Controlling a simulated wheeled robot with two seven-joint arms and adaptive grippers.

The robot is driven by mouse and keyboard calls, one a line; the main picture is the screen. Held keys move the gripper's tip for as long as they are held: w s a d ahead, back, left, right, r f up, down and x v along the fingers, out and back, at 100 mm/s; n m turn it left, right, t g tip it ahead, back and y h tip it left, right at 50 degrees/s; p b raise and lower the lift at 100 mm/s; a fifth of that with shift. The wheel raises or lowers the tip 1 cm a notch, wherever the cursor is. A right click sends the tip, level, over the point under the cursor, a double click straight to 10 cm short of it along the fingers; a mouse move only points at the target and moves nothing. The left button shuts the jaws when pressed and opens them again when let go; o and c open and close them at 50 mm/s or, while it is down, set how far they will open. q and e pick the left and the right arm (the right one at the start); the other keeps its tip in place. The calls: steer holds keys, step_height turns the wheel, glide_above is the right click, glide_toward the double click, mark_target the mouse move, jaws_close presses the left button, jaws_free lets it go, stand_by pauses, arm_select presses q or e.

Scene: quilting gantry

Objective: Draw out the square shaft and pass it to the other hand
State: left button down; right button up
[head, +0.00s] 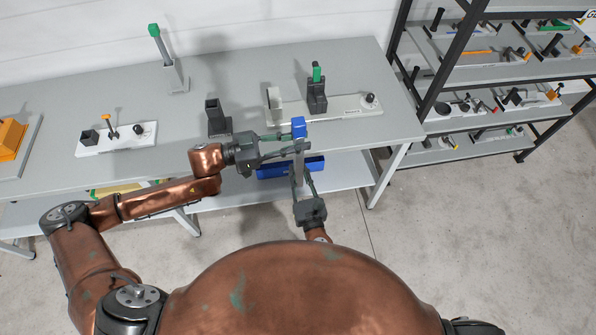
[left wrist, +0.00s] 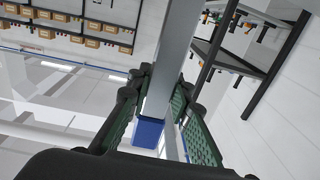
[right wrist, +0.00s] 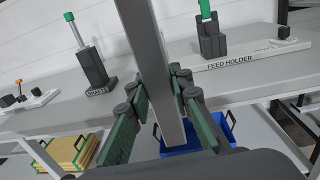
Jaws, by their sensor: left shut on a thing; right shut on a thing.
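The square shaft is a long grey bar with a blue end (head: 298,127), held upright in front of the table. My left gripper (head: 297,146) comes from the left and is shut on it just below the blue end. My right gripper (head: 299,172) comes from below and is shut on it lower down. In the left wrist view the grey shaft (left wrist: 181,38) and its blue end (left wrist: 148,132) show between the fingers.
A black holder (head: 215,120) stands near the table's front edge. The white feed holder base (head: 350,106) carries a black block with a green-topped piece (head: 317,75). Another green-topped shaft (head: 155,32) stands at the back left. A blue bin (head: 275,171) lies below the table edge.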

arm_select(q)
steer(key=c, duration=1.7)
jaws_free()
